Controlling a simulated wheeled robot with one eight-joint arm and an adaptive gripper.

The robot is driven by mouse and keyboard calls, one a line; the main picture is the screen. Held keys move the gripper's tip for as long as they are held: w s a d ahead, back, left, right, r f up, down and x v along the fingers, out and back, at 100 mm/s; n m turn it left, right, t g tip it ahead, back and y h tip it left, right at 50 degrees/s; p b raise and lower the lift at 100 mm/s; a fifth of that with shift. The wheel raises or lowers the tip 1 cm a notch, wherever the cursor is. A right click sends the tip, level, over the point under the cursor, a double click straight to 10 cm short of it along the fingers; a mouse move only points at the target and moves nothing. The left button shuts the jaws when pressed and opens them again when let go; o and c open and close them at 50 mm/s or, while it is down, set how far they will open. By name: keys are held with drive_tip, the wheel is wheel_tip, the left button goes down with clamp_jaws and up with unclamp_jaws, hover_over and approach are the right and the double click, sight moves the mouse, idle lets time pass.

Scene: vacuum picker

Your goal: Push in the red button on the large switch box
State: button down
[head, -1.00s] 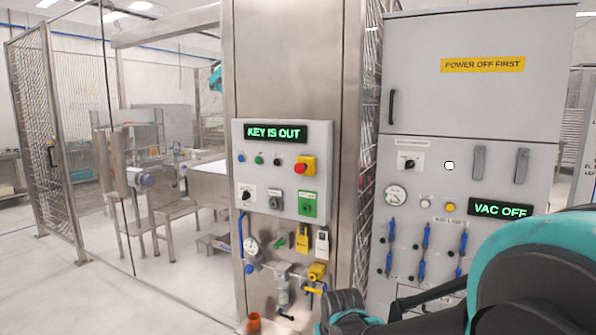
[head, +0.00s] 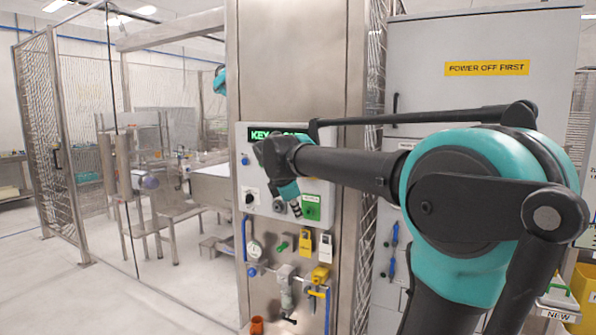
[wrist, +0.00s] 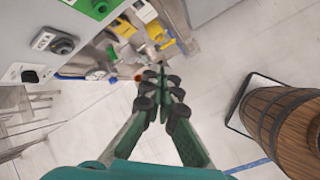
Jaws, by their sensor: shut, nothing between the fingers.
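The grey switch box (head: 264,209) with the green-lettered display (head: 262,134) is on the steel column. My arm crosses in front of it in the head view and hides the red button. A green block (head: 311,206) and a black selector (head: 250,198) show on its lower part. My gripper (head: 296,208) hangs down in front of the box, just left of the green block. In the wrist view my gripper (wrist: 160,95) is shut and empty. The box (wrist: 85,38) shows at the upper left there, apart from the fingertips; the red button is not visible.
Yellow (head: 305,243) and white (head: 326,248) tags, a gauge (head: 255,248) and piping are below the box. A tall grey cabinet (head: 430,60) stands right, partly behind my arm. A wooden barrel (wrist: 285,125) stands right in the wrist view. Floor (wrist: 220,85) between is clear.

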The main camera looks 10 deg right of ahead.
drive_tip(key=w+a+r+n, duration=0.2)
drive_tip(key=r+n, duration=0.2)
drive_tip(key=r, duration=0.4)
drive_tip(key=w+a+r+n+t+h, duration=0.1)
drive_tip(key=w+a+r+n, duration=0.1)
drive_tip(key=r+n, duration=0.3)
wheel_tip(320, 180, up, 4)
drive_tip(key=shift+w+a+r+t+h, duration=0.15)
drive_tip(key=shift+a+r+t+h, duration=0.05)
drive_tip(key=shift+t+h, duration=0.1)
drive_tip(key=w+d+r+x, duration=0.1)
drive_tip(key=r+x, duration=0.1)
drive_tip(key=x, duration=1.1)
drive_tip(key=shift+w, duration=0.25)
drive_tip(key=shift+d, duration=0.15)
